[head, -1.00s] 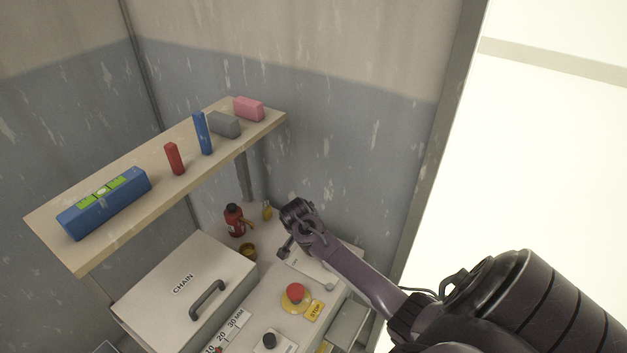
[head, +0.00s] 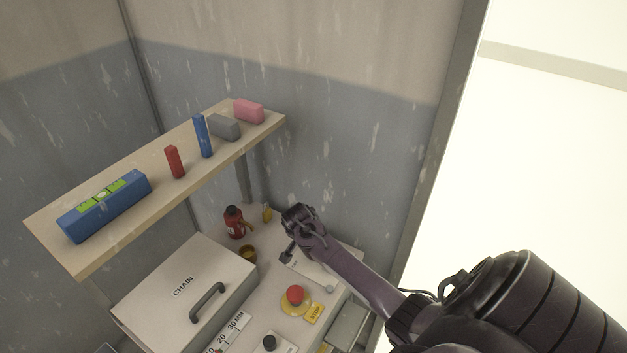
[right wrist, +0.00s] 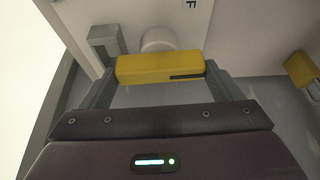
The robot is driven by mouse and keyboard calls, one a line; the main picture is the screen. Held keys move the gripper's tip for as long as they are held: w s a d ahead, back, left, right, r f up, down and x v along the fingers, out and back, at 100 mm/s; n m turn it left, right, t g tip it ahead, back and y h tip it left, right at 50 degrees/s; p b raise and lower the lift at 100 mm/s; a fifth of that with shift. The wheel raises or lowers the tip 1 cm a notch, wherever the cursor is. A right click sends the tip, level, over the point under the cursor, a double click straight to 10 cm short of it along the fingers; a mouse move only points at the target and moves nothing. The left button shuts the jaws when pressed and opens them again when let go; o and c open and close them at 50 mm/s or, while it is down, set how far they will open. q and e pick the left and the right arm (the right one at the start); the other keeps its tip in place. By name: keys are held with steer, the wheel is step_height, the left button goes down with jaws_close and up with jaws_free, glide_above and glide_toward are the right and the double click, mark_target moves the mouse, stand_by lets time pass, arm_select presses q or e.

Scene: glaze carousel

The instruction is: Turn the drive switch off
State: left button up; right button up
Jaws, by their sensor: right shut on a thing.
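My right gripper (right wrist: 160,78) is shut on a yellow bar-shaped handle (right wrist: 158,67), which spans the gap between its fingers in the right wrist view. The handle has a dark mark near its right end. A white round part (right wrist: 158,40) shows behind it, by a white plate with a letter F. I take the handle to be the drive switch. In the head view the right gripper (head: 287,257) is low over the white plate (head: 314,271) at the bench's back right, and hides the handle. My left gripper is not in view.
A red stop button (head: 295,294) on a yellow base and a black knob (head: 269,342) are in front of the plate. A CHAIN box (head: 187,285) is left, a red bottle (head: 234,222) behind. A shelf (head: 130,215) with several blocks overhangs the left.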

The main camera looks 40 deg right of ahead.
steer(key=n+p, duration=0.1)
steer(key=n, duration=0.1)
steer(key=n+t+p, duration=0.1)
steer(key=n+p, duration=0.1)
steer(key=shift+s+r+y, duration=0.15)
steer(key=shift+r+y, duration=0.05)
steer(key=shift+y, duration=0.2)
steer(key=n+p, duration=0.1)
steer(key=n, duration=0.1)
steer(key=n+t+y+p, duration=0.1)
steer(key=n, duration=0.1)
steer(key=shift+d+n+p, duration=0.2)
steer(key=shift+n+p, duration=0.1)
steer(key=shift+p, duration=0.1)
steer(key=n, duration=0.2)
steer(key=n+t+y, duration=0.1)
steer(key=shift+d+f+n+y+p, duration=0.1)
steer(key=shift+f+n+y+p, duration=0.05)
steer(key=shift+n+y+p, duration=0.2)
steer(key=shift+d+n+y, duration=0.1)
steer(key=shift+n+y, duration=0.35)
steer(key=shift+n, duration=0.8)
steer(key=shift+n+y+b, duration=0.3)
steer(key=shift+n+y, duration=0.2)
steer(key=shift+n, duration=0.9)
steer(key=o, duration=0.8)
steer(key=shift+v, duration=3.85)
